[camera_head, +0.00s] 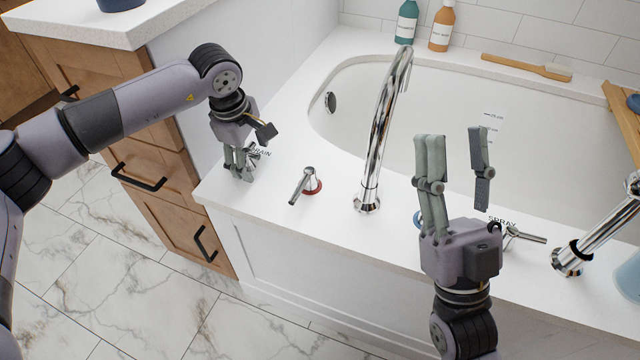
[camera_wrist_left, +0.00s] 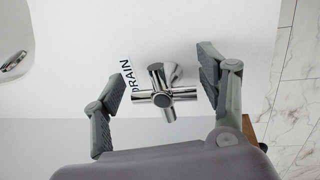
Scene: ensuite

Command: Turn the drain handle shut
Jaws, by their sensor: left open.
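The drain handle (camera_wrist_left: 162,97) is a chrome cross-shaped knob beside the printed word DRAIN on the white tub deck. In the left wrist view it lies between the spread fingers of my left gripper (camera_wrist_left: 155,85), nearer the right finger; I cannot tell whether that finger touches it. In the head view my left gripper (camera_head: 243,172) points down over the deck's left corner and hides most of the handle. My right gripper (camera_head: 455,135) is open and empty, fingers up, in front of the tub near the SPRAY label.
A chrome lever with a red ring (camera_head: 305,185) and a tall curved spout (camera_head: 376,130) stand right of the drain handle. A spray lever (camera_head: 522,236) and a hand shower (camera_head: 600,230) are at right. Wooden drawers (camera_head: 165,180) stand at left.

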